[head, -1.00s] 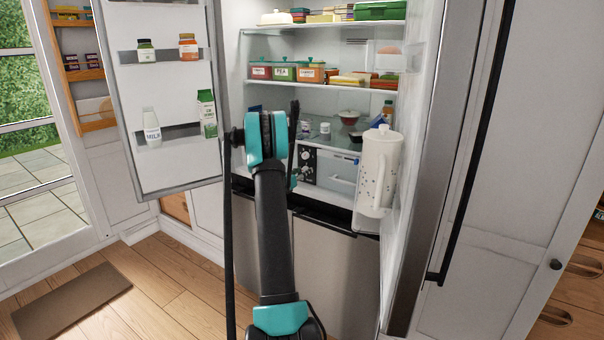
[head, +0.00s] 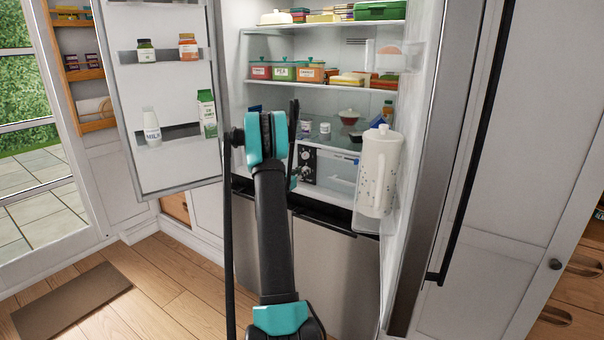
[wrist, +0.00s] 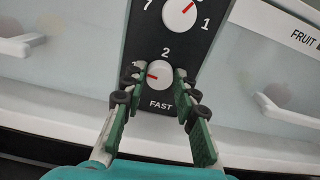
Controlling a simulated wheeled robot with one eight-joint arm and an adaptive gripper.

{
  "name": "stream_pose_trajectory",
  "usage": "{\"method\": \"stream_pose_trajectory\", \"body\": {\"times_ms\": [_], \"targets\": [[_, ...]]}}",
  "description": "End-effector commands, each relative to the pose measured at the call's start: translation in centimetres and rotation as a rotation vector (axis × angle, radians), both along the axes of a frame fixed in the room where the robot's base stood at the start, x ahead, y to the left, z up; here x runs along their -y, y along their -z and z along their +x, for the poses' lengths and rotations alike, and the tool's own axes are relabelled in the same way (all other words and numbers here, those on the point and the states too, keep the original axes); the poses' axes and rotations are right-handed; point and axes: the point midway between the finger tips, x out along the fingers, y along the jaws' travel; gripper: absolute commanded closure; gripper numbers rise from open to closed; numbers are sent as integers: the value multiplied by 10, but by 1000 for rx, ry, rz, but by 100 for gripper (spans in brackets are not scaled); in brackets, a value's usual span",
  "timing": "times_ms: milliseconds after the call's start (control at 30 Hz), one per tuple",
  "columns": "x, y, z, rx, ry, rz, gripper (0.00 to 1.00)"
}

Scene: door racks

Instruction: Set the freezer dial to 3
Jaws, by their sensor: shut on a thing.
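The dark control panel (wrist: 172,40) carries two round white dials. The lower dial (wrist: 159,76) sits between "2" above it and "FAST" below; its red pointer points left, toward a mark partly hidden by the left finger. The upper dial (wrist: 180,12), cut by the frame's top, has "7" and "1" beside it and its red pointer aims to the upper right. My gripper (wrist: 160,80) is shut on the lower dial, one green finger on each side. In the head view the panel (head: 306,162) shows beside my arm, which hides most of my gripper. I see no freezer label.
White drawers flank the panel; the right one reads "FRUIT" (wrist: 303,38) and has a protruding handle (wrist: 287,110). The open right door holds a white pitcher (head: 375,175). Small jars and a bowl (head: 349,116) stand above the drawers.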

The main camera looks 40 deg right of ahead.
Motion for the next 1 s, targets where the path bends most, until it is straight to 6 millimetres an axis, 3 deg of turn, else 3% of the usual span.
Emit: {"method": "stream_pose_trajectory", "body": {"times_ms": [1000], "targets": [[1, 1, -2, 871, 0, 361, 100]]}}
